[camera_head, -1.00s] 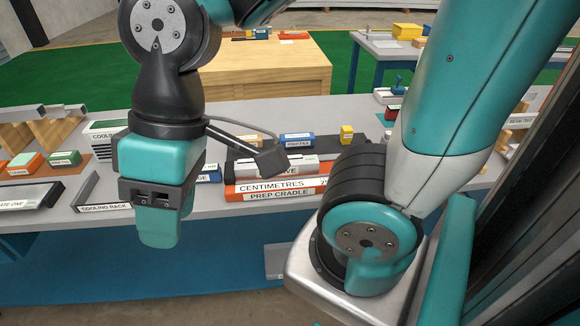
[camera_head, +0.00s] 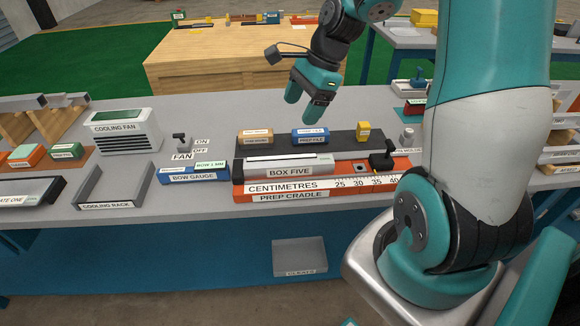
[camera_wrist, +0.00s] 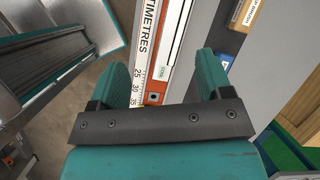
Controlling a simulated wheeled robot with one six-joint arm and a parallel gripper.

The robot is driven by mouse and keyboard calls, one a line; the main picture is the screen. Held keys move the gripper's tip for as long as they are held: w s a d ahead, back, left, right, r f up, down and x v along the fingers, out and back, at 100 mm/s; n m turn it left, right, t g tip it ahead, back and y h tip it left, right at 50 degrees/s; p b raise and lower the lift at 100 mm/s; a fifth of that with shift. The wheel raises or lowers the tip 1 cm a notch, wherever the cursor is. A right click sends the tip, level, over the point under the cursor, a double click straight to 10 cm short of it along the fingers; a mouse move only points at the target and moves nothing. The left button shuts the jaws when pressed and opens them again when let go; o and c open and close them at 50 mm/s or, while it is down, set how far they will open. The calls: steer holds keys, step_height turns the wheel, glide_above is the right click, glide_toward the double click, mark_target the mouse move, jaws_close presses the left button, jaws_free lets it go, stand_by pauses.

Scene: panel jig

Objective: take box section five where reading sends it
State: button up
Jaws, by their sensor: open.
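Box section five (camera_head: 290,172), a long grey bar with a white strip on top, lies in the orange prep cradle (camera_head: 290,197). Its front label reads BOX FIVE. A white centimetre scale (camera_head: 283,187) runs along the cradle front, and the bar's right end lies close to the 25 mark. My gripper (camera_head: 303,104) is open and empty, above and behind the cradle. In the wrist view, the bar (camera_wrist: 172,45) and the scale (camera_wrist: 149,35) show beyond the open fingers (camera_wrist: 162,80), with a small green label near the bar's end.
A black clamp (camera_head: 382,160) stands at the cradle's right end. Behind lie a prep file (camera_head: 310,135) and a yellow block (camera_head: 363,131). To the left are the bow gauge (camera_head: 192,176), fan switch (camera_head: 181,143), empty cooling rack (camera_head: 110,190) and cooling fan (camera_head: 126,135).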

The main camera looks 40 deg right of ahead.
steer(key=d+f+m, duration=0.3)
steer(key=d+m, duration=0.2)
steer(key=d, duration=0.1)
glide_above(289, 162)
steer(key=s+d, duration=0.1)
steer(key=d, duration=0.2)
steer(key=shift+t, duration=0.3)
steer(key=f, duration=0.9)
steer(key=shift+s+a+f+p, duration=0.1)
steer(key=shift+s+f+p, duration=0.1)
steer(key=shift+f+p, duration=0.1)
steer(key=shift+p+x, duration=0.6)
steer(key=shift+x, duration=2.6)
steer(key=shift+a, duration=0.15)
steer(key=shift+r, duration=0.1)
steer(key=c, duration=1.1)
steer(key=shift+c, duration=0.4)
steer(key=shift+r, duration=0.15)
